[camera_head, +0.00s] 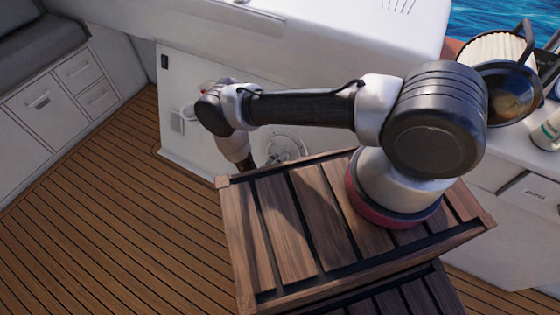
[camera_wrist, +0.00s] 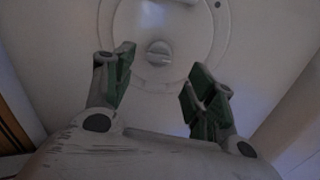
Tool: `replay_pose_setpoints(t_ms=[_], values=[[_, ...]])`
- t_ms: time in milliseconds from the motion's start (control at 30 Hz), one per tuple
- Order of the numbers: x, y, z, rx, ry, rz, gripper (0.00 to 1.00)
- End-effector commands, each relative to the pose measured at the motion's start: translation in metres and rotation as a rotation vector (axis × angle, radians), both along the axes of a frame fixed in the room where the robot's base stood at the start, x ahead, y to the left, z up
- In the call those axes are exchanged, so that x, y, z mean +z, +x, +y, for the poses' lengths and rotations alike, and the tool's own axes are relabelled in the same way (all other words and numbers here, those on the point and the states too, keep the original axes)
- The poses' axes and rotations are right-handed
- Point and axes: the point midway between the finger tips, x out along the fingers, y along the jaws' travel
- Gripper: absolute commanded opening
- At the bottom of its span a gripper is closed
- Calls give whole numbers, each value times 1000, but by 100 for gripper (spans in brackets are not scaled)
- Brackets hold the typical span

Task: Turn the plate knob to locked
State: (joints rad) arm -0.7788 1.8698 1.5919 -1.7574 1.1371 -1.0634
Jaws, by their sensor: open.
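The round plate (camera_wrist: 128,30) shows at the top of the wrist view, pale and set in a white panel. Its knob (camera_wrist: 158,52) is a small round pale piece with a bar across it, near the plate's lower part. My gripper (camera_wrist: 158,80) is open, with its green-padded fingers spread to the left and right below the knob. Nothing is between the fingers, and they look apart from the knob. In the head view, a round plate (camera_head: 284,146) shows low on the white panel, partly behind the wooden slatted top. My gripper is hidden there behind my arm and that top.
The wooden slatted top (camera_head: 285,235) under my arm stands close to the white panel (camera_head: 185,75). Drawers and a cushioned bench (camera_head: 40,48) are at left. A counter with a pot-like item (camera_head: 505,90) is at right. The plank floor (camera_head: 110,220) at left is clear.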

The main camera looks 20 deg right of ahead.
Motion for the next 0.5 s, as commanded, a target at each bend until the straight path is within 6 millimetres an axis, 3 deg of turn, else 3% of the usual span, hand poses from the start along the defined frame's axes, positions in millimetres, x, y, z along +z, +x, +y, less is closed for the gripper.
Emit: replay_pose_setpoints(t_ms=[200,500], values=[[16,-22,22,2,0,0,56],[19,-28,25,-1,0,0,56]])
